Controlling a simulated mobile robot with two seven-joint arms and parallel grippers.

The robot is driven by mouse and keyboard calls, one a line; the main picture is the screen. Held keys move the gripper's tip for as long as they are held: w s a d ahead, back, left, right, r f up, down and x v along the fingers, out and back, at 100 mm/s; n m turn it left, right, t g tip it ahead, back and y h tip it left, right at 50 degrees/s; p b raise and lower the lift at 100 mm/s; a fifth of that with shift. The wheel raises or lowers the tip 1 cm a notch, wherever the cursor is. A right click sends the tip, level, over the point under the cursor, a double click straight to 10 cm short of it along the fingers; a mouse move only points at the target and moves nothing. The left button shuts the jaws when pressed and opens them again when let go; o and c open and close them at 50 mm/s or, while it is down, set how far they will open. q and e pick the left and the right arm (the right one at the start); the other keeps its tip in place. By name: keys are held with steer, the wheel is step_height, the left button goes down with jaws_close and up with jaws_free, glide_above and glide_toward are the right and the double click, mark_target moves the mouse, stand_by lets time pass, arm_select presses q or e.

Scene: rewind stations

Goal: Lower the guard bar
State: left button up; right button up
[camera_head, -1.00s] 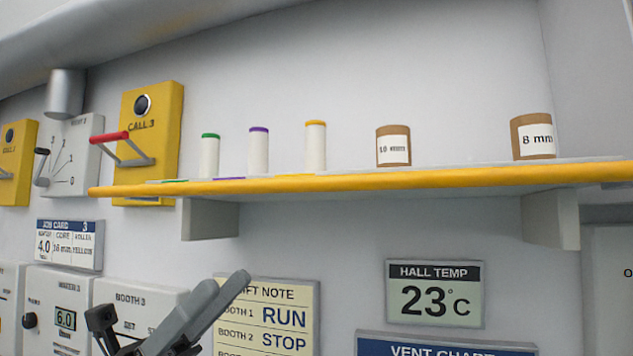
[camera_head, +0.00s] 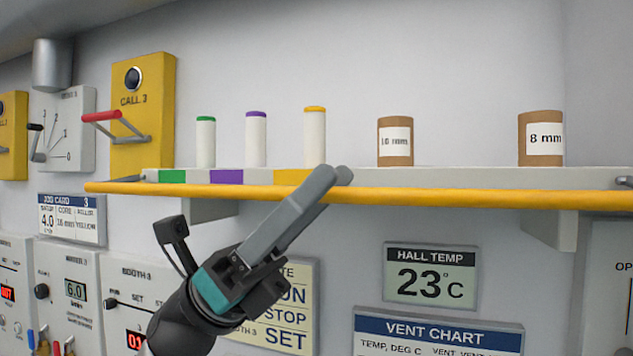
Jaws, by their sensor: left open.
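The guard bar (camera_head: 450,195) is a long yellow bar running along the front edge of the grey shelf (camera_head: 450,176). Small grey arms show at its two ends. My left gripper (camera_head: 330,177) comes up from below, and its fingers cross in front of the bar and hide a short piece of it. The fingers are seen nearly edge-on, and they are open with nothing seen between them. I cannot tell whether they touch the bar. My right gripper is not in view.
On the shelf stand three white rolls with green, purple and orange caps (camera_head: 314,138) and two brown cores (camera_head: 541,140). Wall signs, such as the hall temperature display (camera_head: 431,273), hang below.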

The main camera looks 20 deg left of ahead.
arm_select(q)
jaws_close()
stand_by(0.3)
stand_by(1.1)
